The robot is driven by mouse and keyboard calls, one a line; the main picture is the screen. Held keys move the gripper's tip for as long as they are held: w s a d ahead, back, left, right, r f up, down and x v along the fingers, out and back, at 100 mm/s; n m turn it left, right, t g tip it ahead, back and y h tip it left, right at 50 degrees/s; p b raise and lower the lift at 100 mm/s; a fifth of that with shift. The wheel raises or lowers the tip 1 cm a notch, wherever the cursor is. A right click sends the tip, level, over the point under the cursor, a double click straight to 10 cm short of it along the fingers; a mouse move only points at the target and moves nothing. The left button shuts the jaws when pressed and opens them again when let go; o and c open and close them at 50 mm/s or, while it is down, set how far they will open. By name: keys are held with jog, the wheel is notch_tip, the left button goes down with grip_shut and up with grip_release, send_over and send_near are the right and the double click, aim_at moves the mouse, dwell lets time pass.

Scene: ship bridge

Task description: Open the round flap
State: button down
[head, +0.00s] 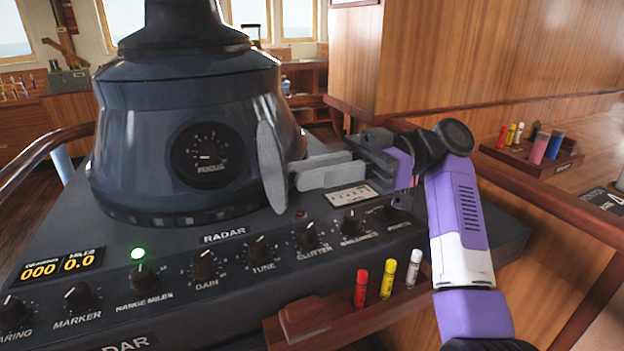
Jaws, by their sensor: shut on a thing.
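The round flap (270,166) is a grey disc at the right side of the dark radar housing (135,165). I see it nearly edge-on, standing out from the housing, to the right of the round FOCUS dial (206,155). Its hinge is not clearly visible. My gripper (291,178) comes from the right, with its two flat grey fingers at the flap's right face. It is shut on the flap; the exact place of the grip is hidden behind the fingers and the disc.
The radar console's sloping panel (230,290) carries several knobs below the housing. A wooden holder (330,318) with red, yellow and white markers stands at its front edge. Another wooden rack (535,160) and a wooden rail (545,205) are to the right.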

jog(key=shift+f, duration=0.1)
dwell(0.3)
jog(key=c, duration=1.3)
grip_release()
jog(key=shift+c, duration=0.2)
notch_tip(320, 180, up, 20)
jog(key=p, duration=0.1)
